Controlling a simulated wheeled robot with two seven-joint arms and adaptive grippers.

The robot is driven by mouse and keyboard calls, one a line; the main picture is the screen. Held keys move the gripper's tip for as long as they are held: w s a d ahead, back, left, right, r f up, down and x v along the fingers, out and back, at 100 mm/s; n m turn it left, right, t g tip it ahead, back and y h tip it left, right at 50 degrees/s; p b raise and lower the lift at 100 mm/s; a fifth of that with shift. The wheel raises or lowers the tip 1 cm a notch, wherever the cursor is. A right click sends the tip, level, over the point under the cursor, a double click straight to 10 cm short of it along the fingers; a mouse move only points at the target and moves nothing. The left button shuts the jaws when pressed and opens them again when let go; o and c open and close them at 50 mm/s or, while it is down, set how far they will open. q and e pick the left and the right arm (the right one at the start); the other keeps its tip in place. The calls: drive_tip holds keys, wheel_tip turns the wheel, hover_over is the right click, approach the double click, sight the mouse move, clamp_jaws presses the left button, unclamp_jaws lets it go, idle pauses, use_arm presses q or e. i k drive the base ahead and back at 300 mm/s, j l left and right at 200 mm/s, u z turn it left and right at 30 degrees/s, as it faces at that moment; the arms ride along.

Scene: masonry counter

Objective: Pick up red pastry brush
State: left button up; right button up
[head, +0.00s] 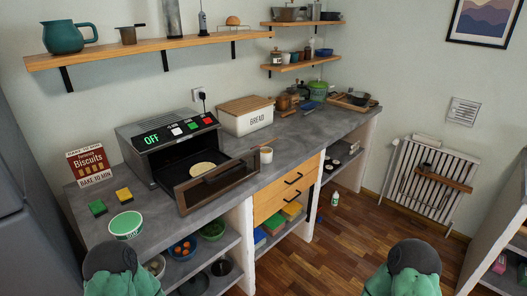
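I cannot clearly make out a red pastry brush. A small white cup (266,155) stands on the grey counter (310,125), right of the open toaster oven. A thin reddish-brown stick shows at the cup's rim; it is too small to tell whether it is the brush. Neither gripper is in view; only green and dark parts of my two arms show at the bottom edge.
The oven (165,140) has its door (218,184) folded down over the counter. A bread box (246,118), a biscuits box (89,165), sponges (98,208) and a green-and-white tub (126,225) stand on the counter.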

sight(262, 146)
drive_tip(key=u, duration=0.45)
drive_tip(key=i+l+u, duration=0.2)
drive_tip(key=l+u, duration=0.2)
drive_tip(key=i+l+u, duration=0.1)
drive_tip(key=l+u, duration=0.75)
drive_tip(key=l, duration=0.25)
